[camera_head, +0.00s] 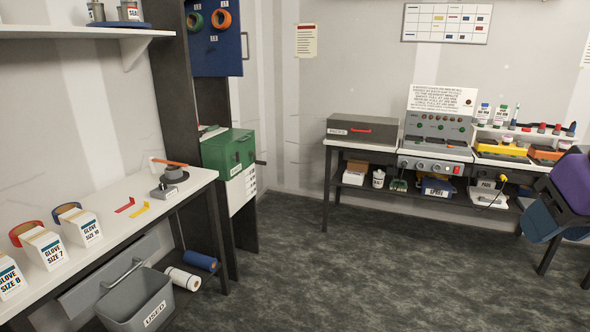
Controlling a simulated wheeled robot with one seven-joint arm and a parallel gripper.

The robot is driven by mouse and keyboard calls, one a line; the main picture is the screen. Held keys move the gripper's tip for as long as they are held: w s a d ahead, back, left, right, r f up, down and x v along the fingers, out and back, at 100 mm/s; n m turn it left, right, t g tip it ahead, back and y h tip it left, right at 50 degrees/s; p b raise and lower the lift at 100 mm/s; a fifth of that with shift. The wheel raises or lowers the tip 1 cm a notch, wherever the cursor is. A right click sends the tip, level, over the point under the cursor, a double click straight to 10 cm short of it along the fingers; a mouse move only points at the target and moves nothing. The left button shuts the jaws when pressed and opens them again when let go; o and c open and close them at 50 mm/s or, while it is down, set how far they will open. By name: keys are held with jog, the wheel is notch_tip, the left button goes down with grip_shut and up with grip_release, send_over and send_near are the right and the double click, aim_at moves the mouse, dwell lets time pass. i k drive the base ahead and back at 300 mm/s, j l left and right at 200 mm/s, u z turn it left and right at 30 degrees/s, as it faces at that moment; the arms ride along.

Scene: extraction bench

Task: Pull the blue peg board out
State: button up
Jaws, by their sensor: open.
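The blue peg board (229,52) is upright at the top of the picture, left of centre, beside a dark tall frame. Its top is cut off by the picture edge. An orange ring (222,13) and a green ring (194,21) hang on it, with small white labels near them. A thin handle-like bar (246,46) shows at its right edge. I cannot tell how far the board stands out of the frame.
A green case (229,150) sits below the board. A white bench (110,252) with glove boxes runs along the left, with a grey USED bin (137,299) below. The middle floor is clear.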

aim_at(214, 50)
jog(key=i+l+u, duration=0.2)
jog(key=i, duration=1.7)
jog(key=j, duration=0.1)
